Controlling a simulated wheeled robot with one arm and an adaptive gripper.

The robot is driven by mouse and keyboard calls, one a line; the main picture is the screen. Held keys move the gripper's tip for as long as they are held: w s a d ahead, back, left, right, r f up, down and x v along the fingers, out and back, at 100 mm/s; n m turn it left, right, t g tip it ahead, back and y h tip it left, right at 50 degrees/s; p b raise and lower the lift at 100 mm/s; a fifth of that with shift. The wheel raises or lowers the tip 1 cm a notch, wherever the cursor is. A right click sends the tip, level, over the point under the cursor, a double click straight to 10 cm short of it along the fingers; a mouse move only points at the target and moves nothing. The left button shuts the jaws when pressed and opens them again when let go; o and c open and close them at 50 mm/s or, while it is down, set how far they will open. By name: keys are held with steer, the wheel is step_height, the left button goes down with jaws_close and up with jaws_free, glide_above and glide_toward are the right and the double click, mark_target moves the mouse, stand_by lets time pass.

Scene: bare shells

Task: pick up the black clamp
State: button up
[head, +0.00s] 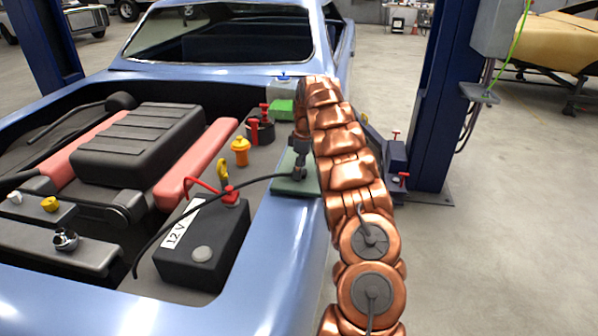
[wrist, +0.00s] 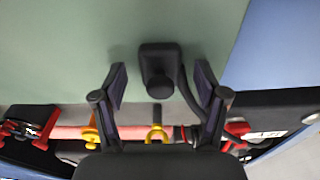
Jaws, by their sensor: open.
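The black clamp (head: 299,173) stands on a green pad (head: 287,186) on the car's blue fender, with a black cable running from it toward the battery. In the wrist view the clamp (wrist: 159,62) sits between the two fingers of my gripper (wrist: 160,82), with a gap on each side. The cable curves past the right finger there. My gripper (head: 300,150) is open and just above the clamp in the head view, partly hidden by my copper arm.
The 12 V battery (head: 202,250) with a red clamp (head: 231,196) stands in the engine bay. A green block (head: 282,110) lies behind. A blue lift post (head: 440,100) stands to the right.

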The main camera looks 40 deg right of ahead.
steer(key=shift+f, duration=0.25)
steer(key=c, duration=1.2)
steer(key=shift+r, duration=0.1)
steer(key=shift+c, duration=0.2)
